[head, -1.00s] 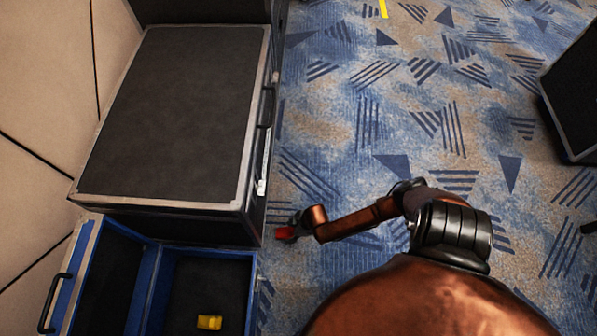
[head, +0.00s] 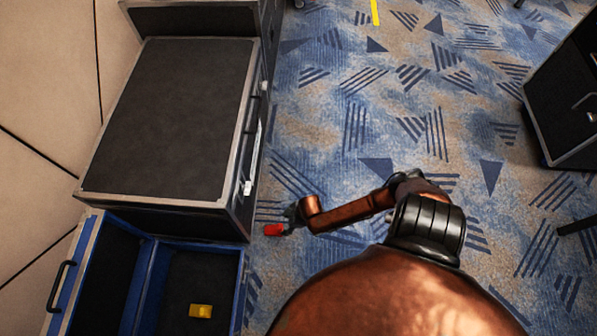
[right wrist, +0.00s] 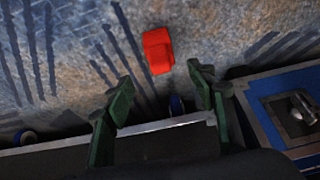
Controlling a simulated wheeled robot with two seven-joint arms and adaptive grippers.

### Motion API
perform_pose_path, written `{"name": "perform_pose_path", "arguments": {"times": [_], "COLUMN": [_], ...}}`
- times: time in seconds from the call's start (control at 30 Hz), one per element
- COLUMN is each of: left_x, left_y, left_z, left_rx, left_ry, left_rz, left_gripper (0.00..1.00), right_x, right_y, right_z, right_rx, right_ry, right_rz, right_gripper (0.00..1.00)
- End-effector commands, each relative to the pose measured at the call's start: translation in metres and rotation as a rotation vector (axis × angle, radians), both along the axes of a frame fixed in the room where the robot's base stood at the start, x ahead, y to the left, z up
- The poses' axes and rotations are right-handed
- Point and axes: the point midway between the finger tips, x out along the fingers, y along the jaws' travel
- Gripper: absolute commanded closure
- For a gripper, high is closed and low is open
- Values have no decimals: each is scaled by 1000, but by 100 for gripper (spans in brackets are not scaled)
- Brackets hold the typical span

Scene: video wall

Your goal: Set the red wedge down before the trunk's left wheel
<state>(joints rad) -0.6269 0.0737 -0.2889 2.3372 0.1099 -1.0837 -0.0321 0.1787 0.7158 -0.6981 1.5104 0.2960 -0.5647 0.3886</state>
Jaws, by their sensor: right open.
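The red wedge (head: 274,230) lies on the carpet beside the near right corner of the black trunk (head: 170,120). In the right wrist view the wedge (right wrist: 158,50) is just beyond the fingertips, touching neither finger. A wheel (right wrist: 177,105) shows under the trunk's edge (right wrist: 110,138), close to the wedge with a gap of carpet between. Another wheel (right wrist: 25,138) shows farther left along that edge. My right gripper (head: 291,214) is open and empty, low over the floor; its green fingers (right wrist: 160,76) stand apart. My left gripper is out of view.
An open blue-lined case (head: 150,240) with a yellow piece (head: 200,311) inside stands directly before the trunk. Another black case (head: 570,100) stands at the right. The carpet (head: 400,120) between is clear. A yellow strip (head: 375,12) is at the top.

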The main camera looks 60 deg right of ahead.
Motion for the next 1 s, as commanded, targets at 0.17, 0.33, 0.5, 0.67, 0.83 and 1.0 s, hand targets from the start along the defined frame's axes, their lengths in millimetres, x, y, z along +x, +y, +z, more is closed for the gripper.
{"name": "perform_pose_path", "arguments": {"times": [0.17, 0.33, 0.5, 0.67, 0.83, 1.0], "left_x": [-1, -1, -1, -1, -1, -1], "left_y": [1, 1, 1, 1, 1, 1], "left_z": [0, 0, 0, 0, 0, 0], "left_rx": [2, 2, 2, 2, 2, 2], "left_ry": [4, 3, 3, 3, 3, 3], "left_rz": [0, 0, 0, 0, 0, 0], "left_gripper": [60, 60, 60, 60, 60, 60], "right_x": [-2, -42, -121, -175, -213, -232], "right_y": [1, 48, 130, 150, 128, 111], "right_z": [0, 1, 39, 98, 148, 170], "right_rx": [2, 59, 171, 210, 182, 155], "right_ry": [2, 33, 81, 104, 124, 138], "right_rz": [0, 0, -42, -141, -243, -290], "right_gripper": [48, 48, 48, 48, 48, 48]}}
